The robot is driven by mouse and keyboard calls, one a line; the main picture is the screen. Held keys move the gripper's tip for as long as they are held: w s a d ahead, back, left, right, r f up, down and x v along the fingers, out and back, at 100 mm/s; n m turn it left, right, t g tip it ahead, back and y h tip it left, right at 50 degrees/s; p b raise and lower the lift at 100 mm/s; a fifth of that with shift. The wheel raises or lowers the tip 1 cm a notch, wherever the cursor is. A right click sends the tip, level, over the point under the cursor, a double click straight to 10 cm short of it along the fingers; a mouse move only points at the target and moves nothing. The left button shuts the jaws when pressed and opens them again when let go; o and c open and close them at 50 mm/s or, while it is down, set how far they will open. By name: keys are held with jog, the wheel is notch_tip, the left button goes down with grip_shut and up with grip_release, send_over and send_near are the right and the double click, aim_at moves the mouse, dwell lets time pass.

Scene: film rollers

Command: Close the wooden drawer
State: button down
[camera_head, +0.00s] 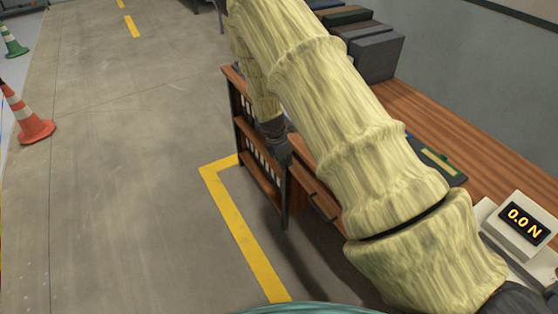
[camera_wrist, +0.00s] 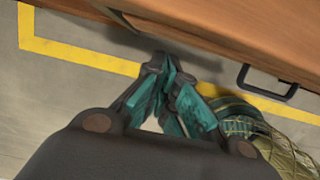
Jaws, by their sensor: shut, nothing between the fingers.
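The wooden drawer (camera_head: 316,186) sits under the bench top, its front partly hidden behind my arm in the head view. Its front also runs across the upper part of the wrist view (camera_wrist: 205,42), with a dark bar handle (camera_wrist: 268,90) to the right. I cannot tell how far the drawer stands out. My gripper (camera_wrist: 168,68) is shut and empty, its teal fingers together just below the drawer front, left of the handle. In the head view my gripper (camera_head: 284,158) points down beside the drawer's left end; I cannot tell whether it touches.
The wooden bench top (camera_head: 420,110) carries dark boxes (camera_head: 375,55) at the back and a force display (camera_head: 521,220) at right. A dark-framed rack (camera_head: 258,160) stands at the bench's end. Yellow tape (camera_head: 240,240) marks the clear floor; a cone (camera_head: 30,118) is far left.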

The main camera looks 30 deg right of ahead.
aim_at(296, 161)
jog(key=shift+d, duration=0.8)
jog(key=shift+w+d+r, duration=0.1)
jog(key=shift+d, duration=0.55)
jog(key=shift+w+d+r, duration=0.1)
jog(key=shift+d, duration=0.55)
jog(key=shift+a+p, duration=0.1)
jog(key=shift+p, duration=0.2)
jog(key=a+r, duration=0.7)
jog(key=r, duration=0.2)
jog(key=shift+s+a+r, duration=0.15)
jog(key=shift+s+a, duration=0.15)
jog(key=shift+s, duration=0.05)
